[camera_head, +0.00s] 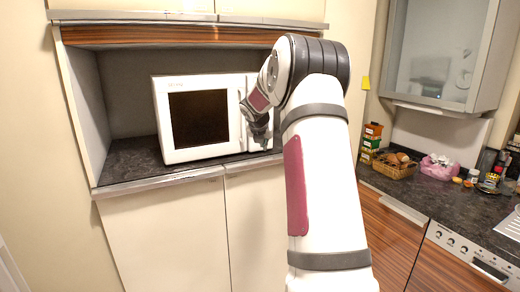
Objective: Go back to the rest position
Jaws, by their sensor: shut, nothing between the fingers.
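My gripper (262,136) is at the right side of the front of a white microwave (161,122), close to its control panel and handle. It is shut and holds nothing. I cannot tell whether it touches the microwave. My arm reaches up from the bottom of the view, bends at the top and comes down toward the microwave. It hides the microwave's right edge. The microwave's dark door window faces me and the door looks shut.
The microwave stands on a dark shelf (122,165) in a cabinet niche with side walls and a wooden strip above. To the right, a dark counter (440,197) bears a wicker basket (394,168), a pink bag (439,168) and several jars. A glass-fronted cabinet (440,50) hangs above it.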

